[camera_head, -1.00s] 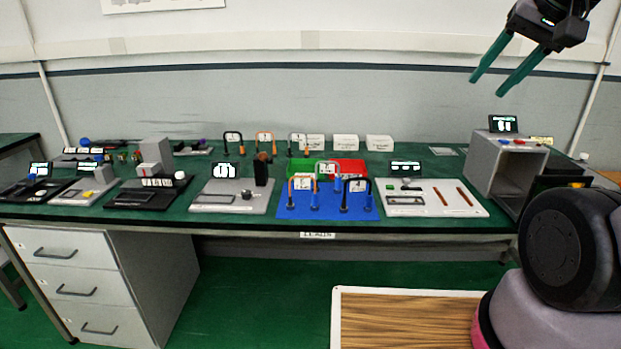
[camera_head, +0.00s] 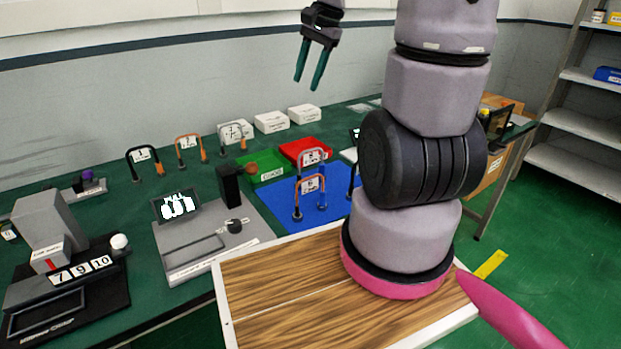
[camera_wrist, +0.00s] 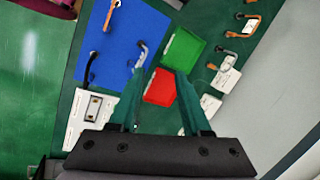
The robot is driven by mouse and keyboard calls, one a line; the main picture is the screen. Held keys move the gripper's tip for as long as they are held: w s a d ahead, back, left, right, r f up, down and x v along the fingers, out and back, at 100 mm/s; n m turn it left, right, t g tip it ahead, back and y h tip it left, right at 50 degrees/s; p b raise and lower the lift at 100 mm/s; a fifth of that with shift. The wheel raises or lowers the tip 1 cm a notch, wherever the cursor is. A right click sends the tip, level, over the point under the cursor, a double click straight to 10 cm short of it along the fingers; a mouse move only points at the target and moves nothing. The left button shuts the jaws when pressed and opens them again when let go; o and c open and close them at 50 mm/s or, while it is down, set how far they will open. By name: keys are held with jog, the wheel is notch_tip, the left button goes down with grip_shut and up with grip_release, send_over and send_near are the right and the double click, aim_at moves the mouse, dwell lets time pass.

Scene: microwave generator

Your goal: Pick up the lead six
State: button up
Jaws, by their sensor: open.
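Three arched leads with tags stand on a blue mat (camera_head: 268,208): an orange lead (camera_head: 296,196), a grey lead (camera_head: 324,172) and a black lead (camera_head: 351,180) partly hidden by my arm. Their tag numbers are too small to read surely, so I cannot tell which is lead six. The wrist view also shows the orange lead (camera_wrist: 111,12), the grey lead (camera_wrist: 141,55) and the black lead (camera_wrist: 90,70) on the mat. My gripper (camera_head: 307,84) is open and empty, high above the back of the table. In the wrist view its fingers (camera_wrist: 159,72) frame the red tray.
A red tray (camera_head: 290,147) and green tray (camera_head: 270,174) lie behind the mat. Tagged leads, including a black one (camera_head: 130,158), and white boxes (camera_head: 270,122) stand further back. A grey panel with a black block (camera_head: 229,185) is left of the mat.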

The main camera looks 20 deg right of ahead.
aim_at(310, 158)
jog(key=w+f+m+g, duration=0.1)
jog(key=f, duration=0.6)
jog(key=w+d+f+m+g+y, duration=0.1)
jog(key=w+f+m, duration=0.1)
jog(key=f, duration=0.5)
jog(key=w+d+f+m, duration=0.1)
jog(key=f+m, duration=0.1)
jog(key=f, duration=0.5)
jog(key=shift+w+d+g+y, duration=0.15)
jog(key=shift+d+g+y, duration=0.05)
jog(key=shift+g+y, duration=0.2)
jog(key=f, duration=0.5)
jog(key=shift+s+a, duration=0.25)
jog(key=shift+a, duration=0.1)
jog(key=shift+a+f, duration=0.2)
jog(key=shift+f, duration=0.15)
grip_shut()
